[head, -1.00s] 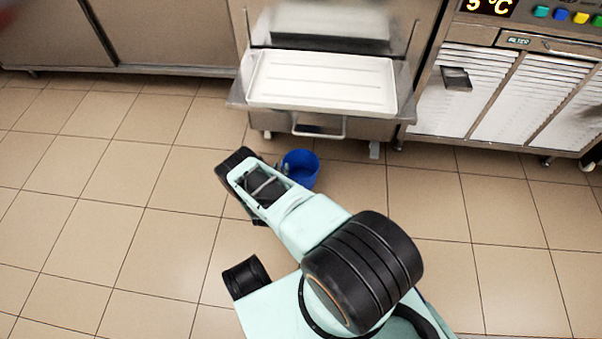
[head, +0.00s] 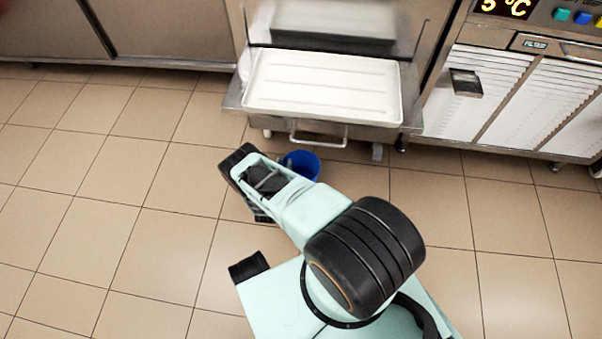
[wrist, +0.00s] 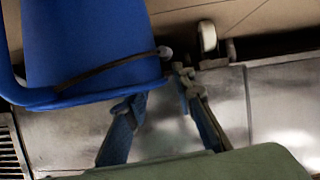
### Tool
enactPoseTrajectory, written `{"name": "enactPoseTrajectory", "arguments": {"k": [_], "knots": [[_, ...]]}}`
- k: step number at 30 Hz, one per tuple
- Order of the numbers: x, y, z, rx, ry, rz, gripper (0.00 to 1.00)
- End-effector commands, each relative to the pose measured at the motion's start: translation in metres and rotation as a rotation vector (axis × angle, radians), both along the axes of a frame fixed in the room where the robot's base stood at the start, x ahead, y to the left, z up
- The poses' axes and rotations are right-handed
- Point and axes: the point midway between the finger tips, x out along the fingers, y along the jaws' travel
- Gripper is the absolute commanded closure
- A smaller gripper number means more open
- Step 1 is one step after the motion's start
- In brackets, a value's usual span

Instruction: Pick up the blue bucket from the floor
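The blue bucket (head: 307,162) stands on the floor in front of the machine with the white tray, partly hidden behind my arm in the head view. In the wrist view the bucket (wrist: 90,42) fills the upper left, with its rim and a dark handle showing. My gripper (wrist: 162,92) has its two fingers apart, with a gap between them and nothing held. The fingertips are close beside the bucket's rim and the handle's end; I cannot tell whether they touch.
A white tray (head: 322,88) sits on the steel machine's ledge above the bucket, with a bar handle (head: 318,140) below it. A cabinet with white slatted panels (head: 490,85) stands at the right. The tiled floor (head: 110,200) at the left is clear.

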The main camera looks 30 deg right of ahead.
Motion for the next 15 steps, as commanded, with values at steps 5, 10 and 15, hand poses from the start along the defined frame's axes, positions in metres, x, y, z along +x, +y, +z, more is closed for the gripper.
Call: {"name": "enactPoseTrajectory", "arguments": {"k": [5,10,15], "knots": [[-0.0003,0.0002,-0.0002,0.000,0.000,0.000,0.77],[-0.0002,0.0001,-0.0002,0.000,0.000,0.000,0.95],[-0.0003,0.0002,-0.0004,0.001,0.001,0.000,1.00]]}}
